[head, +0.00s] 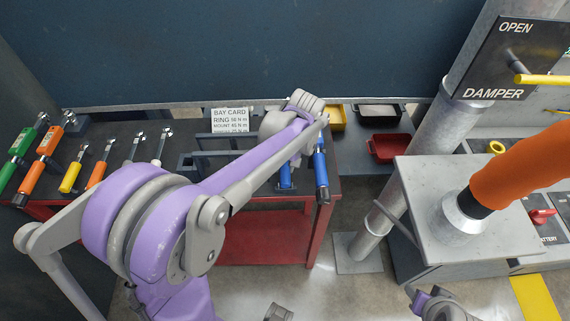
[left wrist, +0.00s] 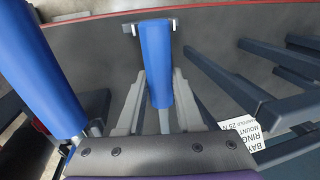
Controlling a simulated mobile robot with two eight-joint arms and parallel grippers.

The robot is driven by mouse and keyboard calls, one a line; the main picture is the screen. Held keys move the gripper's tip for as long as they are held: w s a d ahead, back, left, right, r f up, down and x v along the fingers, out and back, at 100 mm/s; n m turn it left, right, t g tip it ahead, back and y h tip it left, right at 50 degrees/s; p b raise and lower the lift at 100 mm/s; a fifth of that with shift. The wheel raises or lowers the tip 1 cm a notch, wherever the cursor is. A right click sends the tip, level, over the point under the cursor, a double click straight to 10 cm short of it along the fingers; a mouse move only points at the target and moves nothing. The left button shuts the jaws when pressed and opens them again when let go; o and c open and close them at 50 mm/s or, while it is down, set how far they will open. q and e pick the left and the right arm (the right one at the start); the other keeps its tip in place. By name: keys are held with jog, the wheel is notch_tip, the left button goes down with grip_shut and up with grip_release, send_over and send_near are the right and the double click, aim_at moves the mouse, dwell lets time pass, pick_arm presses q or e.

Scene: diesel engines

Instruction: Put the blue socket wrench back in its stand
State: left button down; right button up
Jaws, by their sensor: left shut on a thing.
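My left gripper shows in the left wrist view (left wrist: 157,108), its grey fingers on either side of a blue handle (left wrist: 156,60), which I take as the blue socket wrench. The gripper is shut on it. The handle's far end has a small pale crosspiece near the table's front edge. A second blue handle (left wrist: 45,70) slants on the left of that view, outside the fingers. In the head view, my purple left arm hides the fingertips; two blue handles show, one inner (head: 285,178) and one at the right edge (head: 321,175). Which stand is the wrench's I cannot tell.
Dark blue-grey racks (head: 225,143) stand beside the arm, with a bay card (head: 230,120) behind. Several coloured wrenches, including a green one (head: 22,150), lie on the left. A red tray (head: 388,148) is at right. A grey and purple part of mine (head: 440,303) shows low.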

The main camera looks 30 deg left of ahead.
pick_arm(q)
jog(key=shift+f, duration=0.1)
jog(key=shift+c, duration=0.8)
grip_release()
jog(key=shift+r, duration=0.3)
jog(key=shift+w+d+r+p, duration=0.15)
jog(key=shift+r+p, duration=0.3)
jog(key=shift+r, duration=0.3)
jog(key=shift+d+r+p, duration=0.15)
jog(key=shift+r+p, duration=0.3)
jog(key=shift+r, duration=0.25)
jog(key=shift+r, duration=0.1)
